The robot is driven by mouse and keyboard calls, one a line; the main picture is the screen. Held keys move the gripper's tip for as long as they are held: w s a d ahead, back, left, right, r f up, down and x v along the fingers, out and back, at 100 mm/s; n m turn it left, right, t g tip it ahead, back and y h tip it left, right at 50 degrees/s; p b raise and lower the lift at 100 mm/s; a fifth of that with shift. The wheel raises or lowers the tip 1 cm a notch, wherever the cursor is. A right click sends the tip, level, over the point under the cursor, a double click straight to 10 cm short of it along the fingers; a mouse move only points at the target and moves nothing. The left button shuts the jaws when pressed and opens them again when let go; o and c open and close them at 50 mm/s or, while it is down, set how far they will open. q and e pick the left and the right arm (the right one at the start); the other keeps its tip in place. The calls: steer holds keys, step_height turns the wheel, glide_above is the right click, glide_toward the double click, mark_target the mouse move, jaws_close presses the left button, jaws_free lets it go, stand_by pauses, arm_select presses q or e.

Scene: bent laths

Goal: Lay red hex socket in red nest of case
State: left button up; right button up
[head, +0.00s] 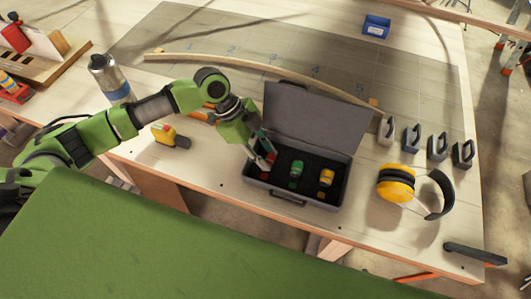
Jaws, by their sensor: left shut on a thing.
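The open grey case (291,196) stands on the workbench with its lid raised at the back. A green socket (296,169) sits in its middle and a yellow socket (327,177) at its right, in dark lining. My left gripper (262,163) points down into the left part of the case, shut on the red hex socket (269,158). Only a bit of red shows at the fingers; the fingers hide most of the socket and the red nest. I cannot tell whether the socket touches the lining. My right gripper is out of view.
A long bent lath (230,61) runs behind the case. Yellow ear defenders (396,184) and several dark clamps (411,137) stand to the right. A yellow tape tool (168,135) and a metal bottle (110,78) are to the left. A blue bin (376,27) stands at the back.

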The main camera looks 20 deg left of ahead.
arm_select(q)
steer(key=o, duration=1.2)
steer(key=shift+r, duration=0.1)
step_height(320, 180, up, 7)
steer(key=p, duration=0.6)
steer(key=shift+p, duration=0.4)
